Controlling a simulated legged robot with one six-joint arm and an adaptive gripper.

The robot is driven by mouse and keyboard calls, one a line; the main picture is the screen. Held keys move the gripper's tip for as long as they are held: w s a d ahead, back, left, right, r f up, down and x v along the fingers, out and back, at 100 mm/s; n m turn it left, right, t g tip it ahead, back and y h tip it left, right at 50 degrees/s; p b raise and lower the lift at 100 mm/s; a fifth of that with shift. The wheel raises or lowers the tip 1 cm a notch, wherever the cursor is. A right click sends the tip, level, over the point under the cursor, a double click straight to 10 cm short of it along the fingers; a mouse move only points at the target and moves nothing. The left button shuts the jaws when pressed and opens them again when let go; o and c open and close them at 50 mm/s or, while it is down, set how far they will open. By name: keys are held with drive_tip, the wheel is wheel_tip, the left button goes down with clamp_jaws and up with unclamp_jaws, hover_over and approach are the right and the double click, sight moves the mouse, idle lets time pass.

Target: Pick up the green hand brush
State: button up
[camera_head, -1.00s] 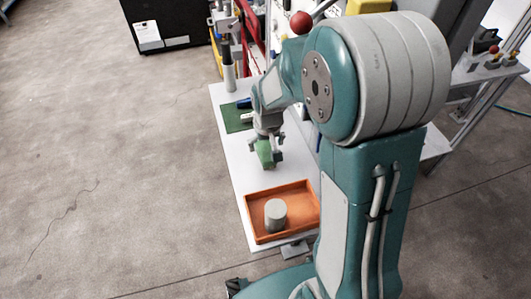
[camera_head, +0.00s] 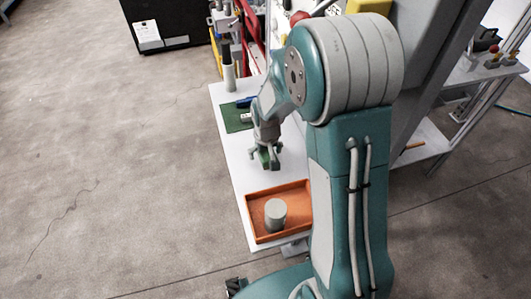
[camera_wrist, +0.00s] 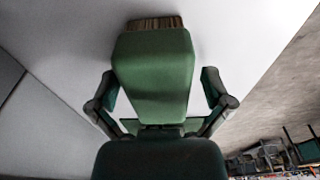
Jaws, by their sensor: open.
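The green hand brush (camera_wrist: 155,75) fills the middle of the wrist view, with its brown bristles (camera_wrist: 154,23) at the far end. My gripper (camera_wrist: 160,84) is open, with one finger on each side of the green body. A narrow gap shows between each finger and the brush. In the head view my gripper (camera_head: 267,159) is low over the white table (camera_head: 240,178), and only a little of the green brush shows, mostly hidden by the fingers.
An orange tray (camera_head: 252,225) holding a grey cylinder (camera_head: 275,213) stands at the near end of the table. A green mat (camera_head: 234,122) with a blue item (camera_head: 245,101) lies farther back, near an upright white-and-black cylinder (camera_head: 229,76). The table left of my gripper is clear.

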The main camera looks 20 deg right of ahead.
drive_tip(key=shift+f, duration=0.1)
idle(0.3)
drive_tip(key=c, duration=1.2)
drive_tip(key=shift+c, duration=0.2)
wheel_tip(320, 180, up, 4)
drive_tip(key=shift+s+r, duration=0.1)
drive_tip(key=shift+s, duration=0.05)
drive_tip(key=s+r, duration=0.9)
drive_tip(key=s, duration=0.4)
drive_tip(key=shift+s+r, duration=0.15)
drive_tip(key=shift+s, duration=0.25)
